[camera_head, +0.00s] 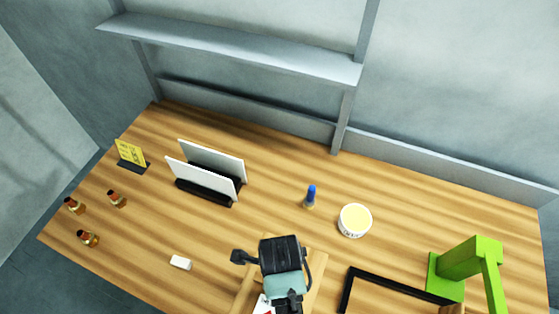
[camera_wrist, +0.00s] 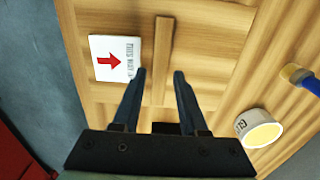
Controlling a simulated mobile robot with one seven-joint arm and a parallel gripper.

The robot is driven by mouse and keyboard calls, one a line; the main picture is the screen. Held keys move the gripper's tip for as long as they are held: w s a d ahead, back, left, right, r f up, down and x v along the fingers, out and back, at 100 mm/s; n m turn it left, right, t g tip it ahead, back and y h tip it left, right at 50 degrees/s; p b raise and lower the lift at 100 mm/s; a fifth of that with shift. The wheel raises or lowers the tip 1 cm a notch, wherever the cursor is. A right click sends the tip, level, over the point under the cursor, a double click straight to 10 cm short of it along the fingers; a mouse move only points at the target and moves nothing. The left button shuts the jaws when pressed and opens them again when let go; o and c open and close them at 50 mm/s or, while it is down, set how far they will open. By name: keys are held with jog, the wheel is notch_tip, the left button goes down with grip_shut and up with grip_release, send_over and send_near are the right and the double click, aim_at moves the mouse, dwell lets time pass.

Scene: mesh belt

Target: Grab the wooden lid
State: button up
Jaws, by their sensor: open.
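The wooden lid (camera_wrist: 200,50) is a pale plank panel that fills much of the wrist view. It has a raised wooden bar (camera_wrist: 163,45) across its middle and a white label (camera_wrist: 115,58) with a red arrow. In the head view, part of the lid (camera_head: 317,268) shows beside my arm, which hides the rest. My gripper (camera_wrist: 160,73) is open and empty above the lid. In the wrist view its fingers lie on either side of the bar's lower part. I cannot tell how far the fingertips are above the lid.
A round white tub (camera_head: 355,220) and a blue-topped bottle (camera_head: 310,196) stand behind the lid. A green stand (camera_head: 466,262) and black frame (camera_head: 390,286) are at right. A white block (camera_head: 181,262), a black holder with white panels (camera_head: 205,178) and several small bottles (camera_head: 87,238) are left.

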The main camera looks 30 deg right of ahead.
jog(key=shift+f, duration=1.45)
grip_shut()
jog(key=shift+w, duration=0.1)
